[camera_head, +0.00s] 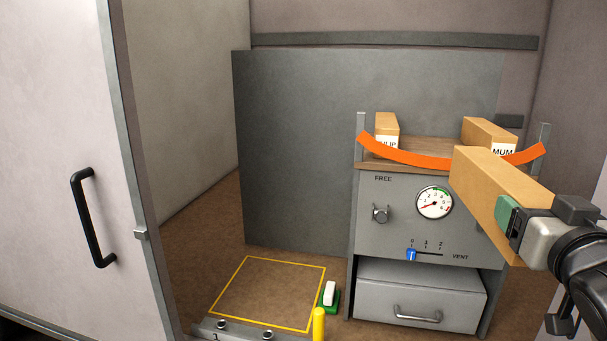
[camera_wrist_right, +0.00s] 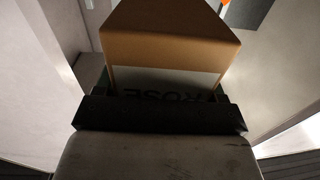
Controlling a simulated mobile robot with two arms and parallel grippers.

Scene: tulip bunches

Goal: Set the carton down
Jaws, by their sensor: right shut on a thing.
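My right gripper (camera_head: 520,228) is shut on a long brown carton (camera_head: 492,188) and holds it in the air in front of the grey cabinet's right side. In the right wrist view the carton (camera_wrist_right: 170,45) fills the space beyond the gripper (camera_wrist_right: 160,112), and its white label reads ROSE, partly hidden by the gripper. A yellow-outlined square (camera_head: 262,292) on the brown floor is empty. Two other cartons stand on the cabinet's wooden top: one labelled MUM (camera_head: 490,131) and one whose label is partly hidden, ending in LIP (camera_head: 387,124). My left gripper is not in view.
The grey cabinet (camera_head: 375,215) has a gauge, knob, blue vent slider and a drawer (camera_head: 420,300). An orange strap (camera_head: 405,157) hangs across its top front between posts. A yellow post (camera_head: 319,324) and a green-and-white block (camera_head: 330,295) stand beside the square. A white door (camera_head: 60,180) is at left.

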